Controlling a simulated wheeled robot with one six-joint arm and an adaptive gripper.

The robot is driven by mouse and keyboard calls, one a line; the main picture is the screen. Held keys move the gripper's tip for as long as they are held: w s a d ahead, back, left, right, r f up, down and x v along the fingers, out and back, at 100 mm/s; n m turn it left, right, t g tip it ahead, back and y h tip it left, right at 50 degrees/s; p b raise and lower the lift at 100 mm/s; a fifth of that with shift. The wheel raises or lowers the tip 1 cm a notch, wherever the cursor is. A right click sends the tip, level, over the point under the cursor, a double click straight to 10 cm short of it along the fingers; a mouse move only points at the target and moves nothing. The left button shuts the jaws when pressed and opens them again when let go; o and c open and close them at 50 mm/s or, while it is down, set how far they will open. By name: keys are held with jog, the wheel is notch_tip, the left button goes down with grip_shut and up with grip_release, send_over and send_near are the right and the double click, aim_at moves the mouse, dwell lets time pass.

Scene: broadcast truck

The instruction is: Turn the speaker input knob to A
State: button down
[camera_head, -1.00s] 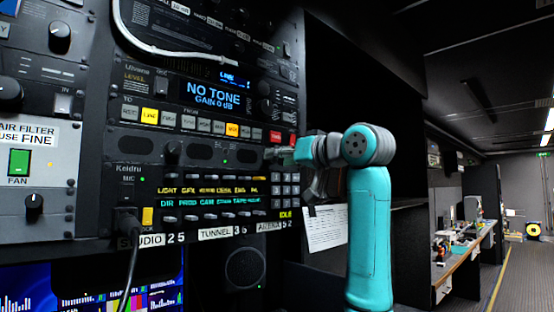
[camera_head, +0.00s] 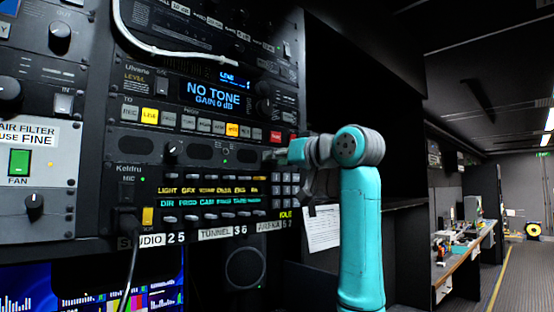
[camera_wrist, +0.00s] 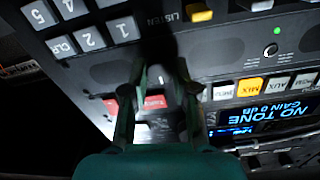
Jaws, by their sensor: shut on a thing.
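A black knob (camera_wrist: 162,78) sits between my gripper's fingers in the wrist view, on a dark rack panel; much of it is in shadow. My gripper (camera_wrist: 160,84) is shut on it, one finger on each side. In the head view my gripper (camera_head: 270,155) reaches in from the right to the right end of the speaker panel (camera_head: 209,162). There its fingers and wrist hide the gripped knob. I cannot read the knob's position or its labels.
The display (camera_head: 212,92) reads NO TONE, GAIN 0 dB. A row of buttons (camera_head: 189,122) lies above the panel, and a keypad (camera_head: 285,190) lies below my gripper. Another knob (camera_head: 172,150) is to the left. A white cable (camera_head: 170,52) hangs across the upper rack.

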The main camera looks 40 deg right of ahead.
jog(key=shift+n, duration=0.3)
jog(key=shift+a+n, duration=0.1)
jog(key=shift+n, duration=4)
jog(key=c, duration=0.9)
grip_release()
jog(key=s, duration=1.2)
jog(key=shift+f, duration=0.2)
